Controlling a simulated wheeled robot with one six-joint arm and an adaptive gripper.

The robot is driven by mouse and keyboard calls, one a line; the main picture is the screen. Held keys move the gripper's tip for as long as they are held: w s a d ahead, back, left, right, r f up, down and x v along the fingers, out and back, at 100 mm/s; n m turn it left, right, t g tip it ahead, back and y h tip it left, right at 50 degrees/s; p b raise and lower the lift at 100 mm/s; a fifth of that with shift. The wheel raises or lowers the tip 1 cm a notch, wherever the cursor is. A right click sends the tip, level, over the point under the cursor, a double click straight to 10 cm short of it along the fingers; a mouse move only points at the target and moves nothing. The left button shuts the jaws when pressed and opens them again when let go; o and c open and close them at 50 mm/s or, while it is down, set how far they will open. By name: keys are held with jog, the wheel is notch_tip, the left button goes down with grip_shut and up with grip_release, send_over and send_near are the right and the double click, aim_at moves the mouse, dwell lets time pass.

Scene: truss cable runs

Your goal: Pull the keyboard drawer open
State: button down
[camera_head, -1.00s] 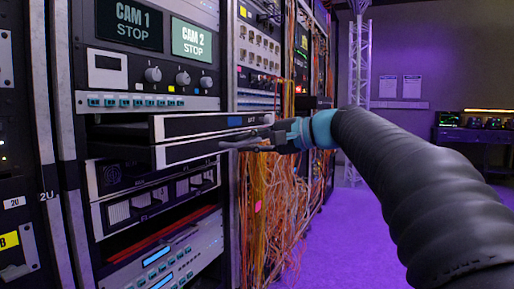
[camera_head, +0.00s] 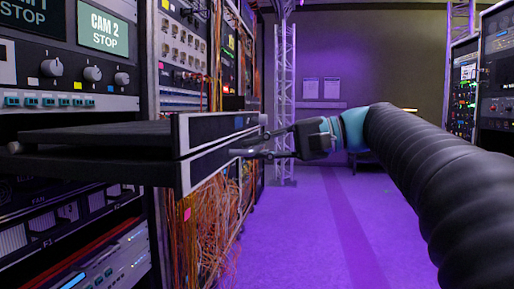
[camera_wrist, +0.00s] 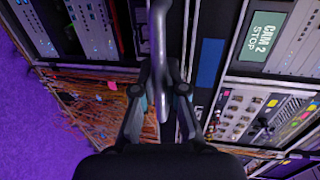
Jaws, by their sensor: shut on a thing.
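The keyboard drawer (camera_head: 90,140) stands well out of the rack in the head view, a flat dark tray with a silver-edged front (camera_head: 215,160). My gripper (camera_head: 262,145) is at the right end of this front, with its fingers closed on the drawer's front edge or handle. In the wrist view my gripper (camera_wrist: 155,85) has its two fingers close together on a pale bar that runs up the picture. The exact contact is partly hidden by the fingers.
Rack panels with the CAM 2 STOP screen (camera_head: 105,28) are above the drawer. Orange cables (camera_head: 205,215) hang loose below and behind its front. A truss tower (camera_head: 285,100) stands at the back. Another rack (camera_head: 490,80) is at right. The purple floor (camera_head: 310,230) between is clear.

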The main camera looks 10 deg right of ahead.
jog(key=shift+f, duration=0.1)
jog(key=c, duration=1.2)
grip_release()
jog(key=v, duration=1.2)
